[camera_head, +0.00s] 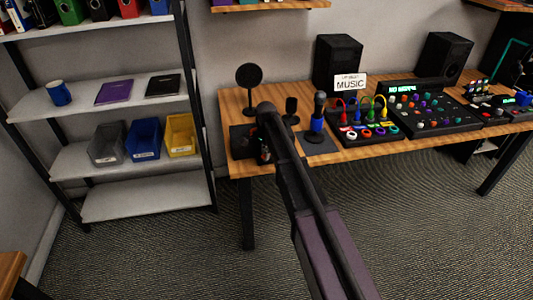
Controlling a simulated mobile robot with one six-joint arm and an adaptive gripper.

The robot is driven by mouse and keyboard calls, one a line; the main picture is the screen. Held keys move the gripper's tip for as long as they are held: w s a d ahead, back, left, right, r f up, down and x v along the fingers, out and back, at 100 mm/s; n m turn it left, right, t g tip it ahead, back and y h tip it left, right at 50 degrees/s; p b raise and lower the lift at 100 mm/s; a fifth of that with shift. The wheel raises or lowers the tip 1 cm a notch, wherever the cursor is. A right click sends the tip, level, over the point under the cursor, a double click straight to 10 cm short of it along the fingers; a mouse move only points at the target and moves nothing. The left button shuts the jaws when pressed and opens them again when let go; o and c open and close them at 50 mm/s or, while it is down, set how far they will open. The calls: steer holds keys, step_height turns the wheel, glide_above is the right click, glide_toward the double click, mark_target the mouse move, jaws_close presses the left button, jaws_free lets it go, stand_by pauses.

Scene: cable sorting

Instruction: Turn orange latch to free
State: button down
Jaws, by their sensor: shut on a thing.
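A dark box (389,134) on the desk carries red, green, yellow and blue cables above a row of coloured rings. One ring near its middle looks orange (367,133), but it is too small to tell whether it is the latch or how it is turned. My arm reaches up from the bottom of the view to the desk's left part, left of this box.
A microphone (318,110) on a stand is between my arm and the cable box. Two speakers (337,65) and a mixer (428,112) stand on the wooden desk (350,153). A shelf (125,160) with bins is at left. The carpet in front is clear.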

steer(key=shift+m, duration=1.9)
steer(key=c, duration=1)
jaws_free()
steer(key=shift+o, duration=0.2)
steer(key=shift+r, duration=0.1)
